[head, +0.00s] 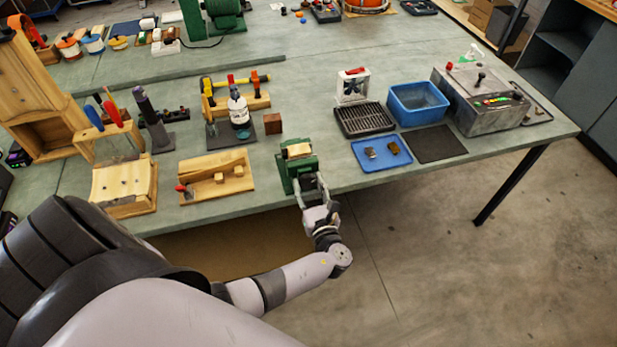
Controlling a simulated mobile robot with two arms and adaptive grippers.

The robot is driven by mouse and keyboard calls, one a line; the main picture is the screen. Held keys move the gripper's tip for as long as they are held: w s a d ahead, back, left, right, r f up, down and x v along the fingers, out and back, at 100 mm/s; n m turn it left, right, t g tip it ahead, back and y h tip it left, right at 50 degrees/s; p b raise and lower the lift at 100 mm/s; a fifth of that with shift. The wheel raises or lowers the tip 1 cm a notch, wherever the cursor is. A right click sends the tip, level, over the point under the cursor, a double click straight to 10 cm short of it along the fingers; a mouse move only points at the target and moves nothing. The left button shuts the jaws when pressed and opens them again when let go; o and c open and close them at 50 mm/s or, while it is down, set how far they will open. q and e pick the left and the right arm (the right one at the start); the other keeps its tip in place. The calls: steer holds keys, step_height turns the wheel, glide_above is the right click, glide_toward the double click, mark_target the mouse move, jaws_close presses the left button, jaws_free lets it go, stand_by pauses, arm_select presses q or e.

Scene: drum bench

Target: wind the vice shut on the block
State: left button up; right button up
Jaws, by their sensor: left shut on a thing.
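I cannot tell whether a gap remains between jaws and block. My left gripper (310,183) is at the front of the vice, shut on the vice handle. The fingers hide most of the handle. My right gripper is not in view.
A dark wooden cube (273,123) stands behind the vice. A wooden tray (216,177) lies to its left, and a blue tray (368,163) with small parts to its right. A blue bin (418,103) stands farther back. Open floor lies in front of the bench.

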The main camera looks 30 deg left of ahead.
arm_select(q)
steer(key=shift+s+d+f, duration=0.25)
steer(key=shift+f, duration=0.2)
steer(key=o, duration=0.8)
steer(key=shift+o, duration=1.4)
steer(key=shift+d+r, duration=0.1)
steer(key=shift+r, duration=0.2)
steer(key=shift+o, duration=0.3)
steer(key=shift+w, duration=0.1)
steer(key=shift+a, duration=0.2)
steer(key=v, duration=1.2)
